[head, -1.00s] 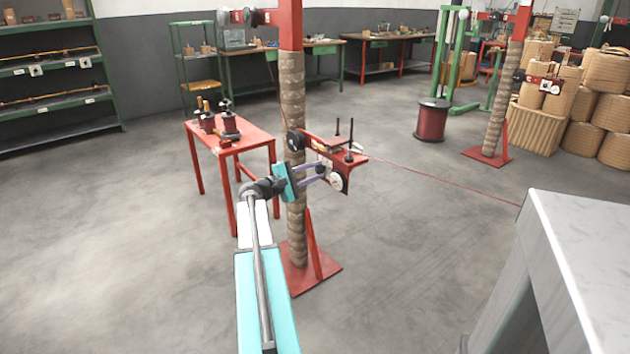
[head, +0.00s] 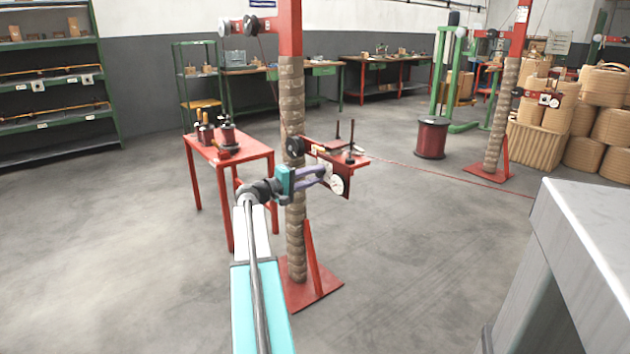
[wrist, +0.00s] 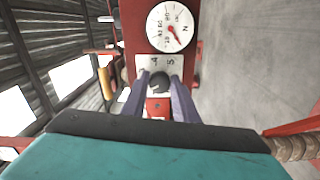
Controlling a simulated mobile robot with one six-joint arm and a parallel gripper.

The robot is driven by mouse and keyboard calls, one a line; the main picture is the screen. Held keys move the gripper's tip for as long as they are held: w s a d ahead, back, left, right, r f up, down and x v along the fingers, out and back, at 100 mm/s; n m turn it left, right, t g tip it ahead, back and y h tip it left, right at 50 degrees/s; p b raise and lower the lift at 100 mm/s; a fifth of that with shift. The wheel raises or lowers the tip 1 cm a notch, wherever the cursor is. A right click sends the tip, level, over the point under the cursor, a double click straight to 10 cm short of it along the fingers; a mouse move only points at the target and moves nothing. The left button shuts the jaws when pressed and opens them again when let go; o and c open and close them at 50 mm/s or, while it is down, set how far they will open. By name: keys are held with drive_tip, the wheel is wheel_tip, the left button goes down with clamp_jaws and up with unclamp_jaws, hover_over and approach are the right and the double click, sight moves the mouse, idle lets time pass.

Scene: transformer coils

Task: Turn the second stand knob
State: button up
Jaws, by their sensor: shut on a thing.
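The stand is a red post wrapped in brown cord (head: 293,105), with a red bracket (head: 335,157) partway up. In the wrist view a black round knob (wrist: 158,83) sits on the bracket's red face, below a pale plate (wrist: 160,64) with numbers. Above it is a white dial (wrist: 172,27) with a red needle; the dial also shows in the head view (head: 338,185). My gripper (head: 326,174) reaches past the post to the bracket. In the wrist view its two purple fingers (wrist: 160,82) are shut on the knob, one on each side. The fingers partly cover the knob and plate.
A red table (head: 245,150) with small coils and tools stands left of the post. The post's red foot (head: 315,285) is on the floor. A grey cabinet (head: 580,230) fills the right foreground. A second post (head: 505,95) stands back right.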

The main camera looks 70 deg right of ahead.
idle(0.4)
drive_tip(key=o, duration=1)
drive_tip(key=shift+a, duration=0.1)
drive_tip(key=p+v, duration=0.1)
drive_tip(key=v, duration=1.2)
drive_tip(key=shift+a+p, duration=0.3)
drive_tip(key=shift+p, duration=0.1)
drive_tip(key=shift+w, duration=0.2)
